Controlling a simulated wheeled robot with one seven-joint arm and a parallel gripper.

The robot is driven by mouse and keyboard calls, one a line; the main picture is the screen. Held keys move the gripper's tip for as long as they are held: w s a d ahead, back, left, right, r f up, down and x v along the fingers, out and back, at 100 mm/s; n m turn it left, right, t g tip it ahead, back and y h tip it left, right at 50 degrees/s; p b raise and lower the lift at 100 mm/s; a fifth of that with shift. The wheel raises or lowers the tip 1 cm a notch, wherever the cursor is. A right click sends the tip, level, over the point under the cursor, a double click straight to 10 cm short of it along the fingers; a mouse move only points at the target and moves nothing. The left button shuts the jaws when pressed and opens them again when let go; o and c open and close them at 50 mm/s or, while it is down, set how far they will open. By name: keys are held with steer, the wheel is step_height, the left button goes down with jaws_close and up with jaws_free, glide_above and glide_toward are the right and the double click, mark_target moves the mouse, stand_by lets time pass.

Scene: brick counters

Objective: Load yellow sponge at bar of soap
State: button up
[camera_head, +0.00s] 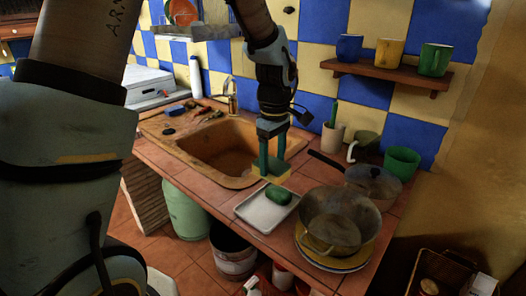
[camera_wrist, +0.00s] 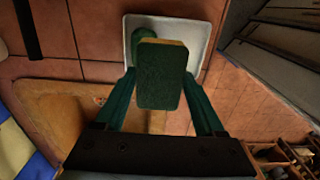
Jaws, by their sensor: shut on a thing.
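My gripper (camera_head: 272,160) points down over the counter, shut on the yellow sponge (camera_head: 270,171). In the wrist view the sponge (camera_wrist: 160,75) sits between the two green fingers, its dark green scouring face towards the camera and a thin yellow edge at its far end. The green bar of soap (camera_head: 278,195) lies on a white rectangular tray (camera_head: 256,214) at the counter's front edge, just below the sponge. In the wrist view the sponge partly hides the tray (camera_wrist: 202,33) and most of the soap (camera_wrist: 143,34). The gap between sponge and soap is hard to judge.
A sink (camera_head: 215,160) lies to the left of the tray. Mugs (camera_head: 333,138) and a green cup (camera_head: 402,162) stand near the wall.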

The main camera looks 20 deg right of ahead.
steer(key=shift+w+d+r+p, duration=0.1)
steer(key=shift+w+d+p, duration=0.15)
steer(key=shift+d+p, duration=0.3)
steer(key=shift+w+d+r+p, duration=0.1)
steer(key=shift+w+d+p, duration=0.1)
steer(key=shift+d+p, duration=0.3)
steer(key=shift+w+d+f+b, duration=0.15)
steer(key=shift+f+b, duration=0.7)
steer(key=shift+f, duration=0.9)
steer(key=shift+d+f+b, duration=0.25)
steer(key=shift+f+b, duration=0.55)
steer(key=shift+f, duration=0.9)
steer(key=shift+f+b, duration=0.4)
steer(key=shift+f, duration=0.2)
steer(key=shift+r, duration=0.15)
step_height(320, 180, up, 7)
steer(key=p, duration=0.5)
